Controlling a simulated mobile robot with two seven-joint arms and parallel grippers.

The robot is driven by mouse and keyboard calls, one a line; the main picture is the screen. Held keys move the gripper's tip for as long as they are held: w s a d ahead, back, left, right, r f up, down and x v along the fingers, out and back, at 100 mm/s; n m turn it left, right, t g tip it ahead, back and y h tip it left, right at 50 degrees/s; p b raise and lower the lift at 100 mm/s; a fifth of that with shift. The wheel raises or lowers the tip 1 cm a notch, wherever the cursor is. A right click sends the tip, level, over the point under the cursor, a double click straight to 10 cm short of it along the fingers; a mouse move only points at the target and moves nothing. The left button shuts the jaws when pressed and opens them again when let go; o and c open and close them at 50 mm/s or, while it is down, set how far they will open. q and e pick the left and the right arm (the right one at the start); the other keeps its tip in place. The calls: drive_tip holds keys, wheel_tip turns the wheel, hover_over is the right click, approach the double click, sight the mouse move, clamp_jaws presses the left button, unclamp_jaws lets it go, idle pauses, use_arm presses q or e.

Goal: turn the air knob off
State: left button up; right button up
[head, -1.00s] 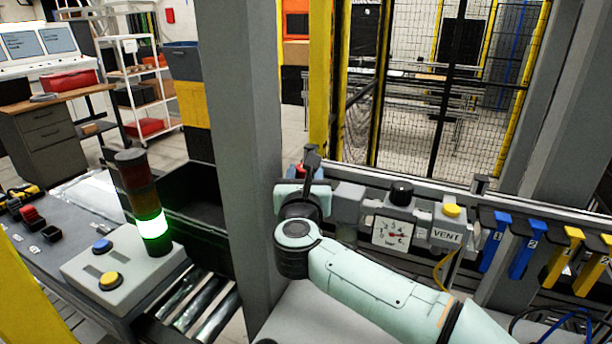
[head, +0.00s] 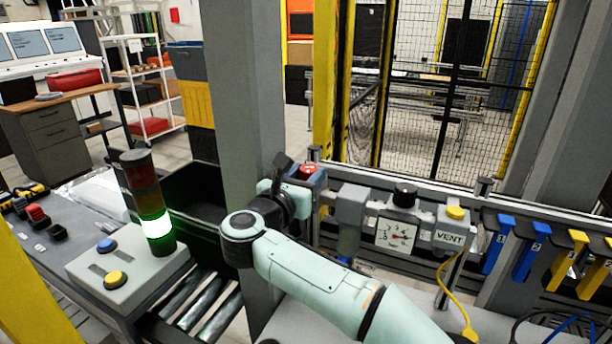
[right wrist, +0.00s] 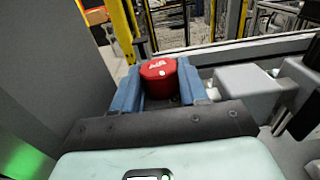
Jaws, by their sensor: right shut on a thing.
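The red air knob (head: 308,171), lettered AIR, sits at the left end of the row of grey air fittings, just right of the grey post. In the right wrist view the knob (right wrist: 159,72) is between the two blue fingers of my right gripper (right wrist: 160,88). My right gripper (head: 297,181) is shut on the knob, one finger on each side. The knob's lower part is hidden by the gripper. My left gripper is in neither view.
The grey post (head: 246,100) stands close to the left of my right wrist. Right of the knob are a pressure gauge (head: 396,236), a black knob (head: 404,195) and a yellow VENT button (head: 455,213). A stack light (head: 152,205) glows green at left.

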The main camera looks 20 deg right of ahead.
drive_tip(key=o, duration=1.1)
drive_tip(key=shift+c, duration=0.2)
drive_tip(key=shift+s+a, duration=0.1)
drive_tip(key=b+v, duration=0.3)
drive_tip(key=v, duration=1)
drive_tip(key=shift+s, duration=0.1)
